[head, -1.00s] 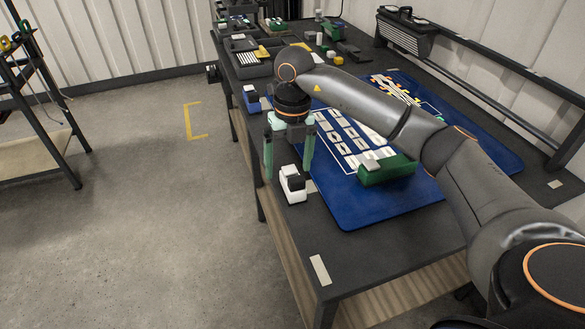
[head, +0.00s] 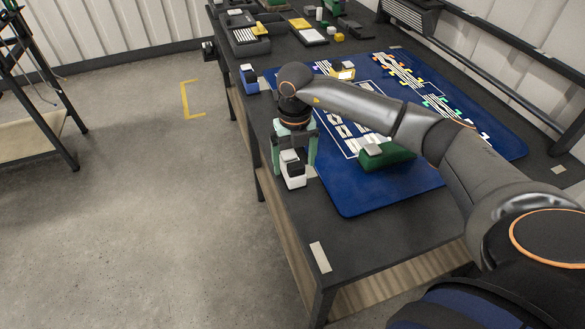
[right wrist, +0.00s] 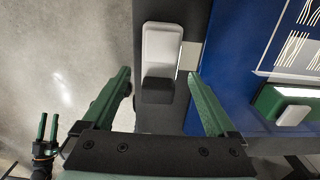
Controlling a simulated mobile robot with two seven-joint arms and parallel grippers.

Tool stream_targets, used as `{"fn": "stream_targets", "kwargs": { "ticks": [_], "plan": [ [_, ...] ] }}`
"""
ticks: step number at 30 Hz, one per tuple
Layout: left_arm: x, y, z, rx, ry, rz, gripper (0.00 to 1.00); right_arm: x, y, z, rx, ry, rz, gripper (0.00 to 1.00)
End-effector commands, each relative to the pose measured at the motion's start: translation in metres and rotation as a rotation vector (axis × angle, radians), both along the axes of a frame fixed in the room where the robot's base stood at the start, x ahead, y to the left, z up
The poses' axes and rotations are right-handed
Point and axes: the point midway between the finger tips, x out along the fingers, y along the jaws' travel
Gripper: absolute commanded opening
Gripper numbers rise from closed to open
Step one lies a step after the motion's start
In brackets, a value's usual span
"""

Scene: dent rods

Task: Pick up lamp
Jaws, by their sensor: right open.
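A small white block with a black end (head: 293,172), which I take to be the lamp, stands near the table's left edge. It also shows in the right wrist view (right wrist: 161,50), white part farther from the gripper base in the picture. My right gripper (head: 295,167) is open above it, pointing down. In the right wrist view its two green fingers (right wrist: 159,74) lie on either side of the black end, with gaps on both sides. I see no grip on it.
A blue mat (head: 385,198) with white markings covers much of the dark table (head: 290,236). A green block (head: 388,157) with a grey top lies right of the gripper. A blue-and-white block (head: 249,79) stands farther back by the edge. The table's front corner is mostly clear.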

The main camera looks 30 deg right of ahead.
Motion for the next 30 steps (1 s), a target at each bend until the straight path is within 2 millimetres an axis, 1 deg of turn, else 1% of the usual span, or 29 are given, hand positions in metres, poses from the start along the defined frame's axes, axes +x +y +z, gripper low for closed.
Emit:
{"fn": "stream_targets", "kwargs": {
  "ticks": [2,6,9,15,17,30],
  "plan": [
    [0.0,0.0,0.006,0.001,0.0,-0.001,0.5,-0.004,0.002,-0.012,-0.001,0.005,0.001,0.93],
    [0.0,0.0,0.006,0.001,0.0,-0.001,0.5,-0.004,0.003,-0.03,0.001,0.003,-0.001,0.93],
    [0.0,0.0,0.006,0.001,0.0,-0.001,0.5,-0.004,0.003,-0.036,0.0,0.001,0.0,0.93],
    [0.0,0.0,0.006,0.001,0.0,-0.001,0.5,-0.003,0.003,-0.037,0.0,0.0,0.0,0.93],
    [0.0,0.0,0.006,0.001,0.0,-0.001,0.5,-0.003,0.003,-0.036,0.0,0.0,0.0,0.87],
    [0.001,0.0,0.006,0.001,-0.002,-0.001,0.5,-0.003,0.002,-0.036,0.001,0.0,0.0,0.37]
  ]
}}
